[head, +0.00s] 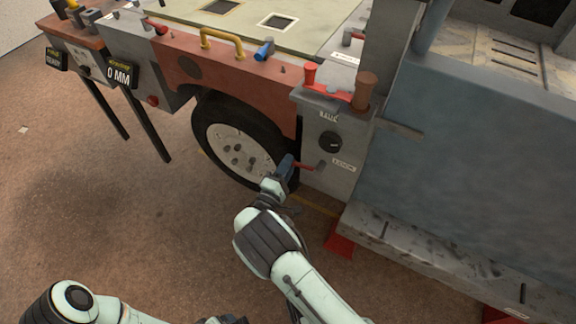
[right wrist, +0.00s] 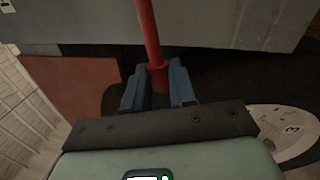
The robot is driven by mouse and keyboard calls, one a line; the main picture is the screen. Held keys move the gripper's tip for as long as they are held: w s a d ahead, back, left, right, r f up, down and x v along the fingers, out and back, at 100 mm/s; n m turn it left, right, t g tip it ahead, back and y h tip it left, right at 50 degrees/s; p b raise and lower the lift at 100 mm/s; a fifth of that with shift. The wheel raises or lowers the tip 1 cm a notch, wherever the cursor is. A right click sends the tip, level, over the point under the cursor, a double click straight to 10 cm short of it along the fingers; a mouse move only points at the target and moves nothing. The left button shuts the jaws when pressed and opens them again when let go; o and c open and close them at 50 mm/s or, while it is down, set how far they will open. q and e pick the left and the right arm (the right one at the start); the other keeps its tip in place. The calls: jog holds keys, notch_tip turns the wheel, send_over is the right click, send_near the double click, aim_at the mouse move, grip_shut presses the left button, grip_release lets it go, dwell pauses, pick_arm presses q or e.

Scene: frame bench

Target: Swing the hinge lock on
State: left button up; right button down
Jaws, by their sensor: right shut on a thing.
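A red lever (head: 310,166) sticks out from the lower part of the grey panel (head: 322,182), beside a small label that seems to read LOCK (head: 343,165). My right gripper (head: 290,165) is at the lever's outer end, shut on it. In the right wrist view the red lever (right wrist: 149,35) runs down from the top, with a collar near its end, between the blue fingers of my right gripper (right wrist: 160,90). The hinge itself is hidden.
A black knob (head: 330,142) sits just above the lever. A wheel (head: 240,150) stands close to the left of my right gripper. Red and brown handles (head: 364,90) rise from the panel's top. A grey step (head: 430,260) juts out at right.

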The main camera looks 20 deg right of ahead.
jog(key=shift+a, duration=0.1)
jog(key=c, duration=0.9)
grip_release()
jog(key=shift+r, duration=0.1)
pick_arm(q)
jog(key=shift+s+d+r+g+p, duration=0.15)
jog(key=shift+s+d+r+p, duration=0.1)
jog(key=shift+s+r+p, duration=0.15)
jog(key=shift+s+d+r+g+p, duration=0.15)
jog(key=shift+s+d+r, duration=0.1)
jog(key=shift+s, duration=0.2)
pick_arm(e)
jog(key=v, duration=1.3)
jog(key=shift+s+a, duration=0.1)
jog(key=shift+s, duration=0.05)
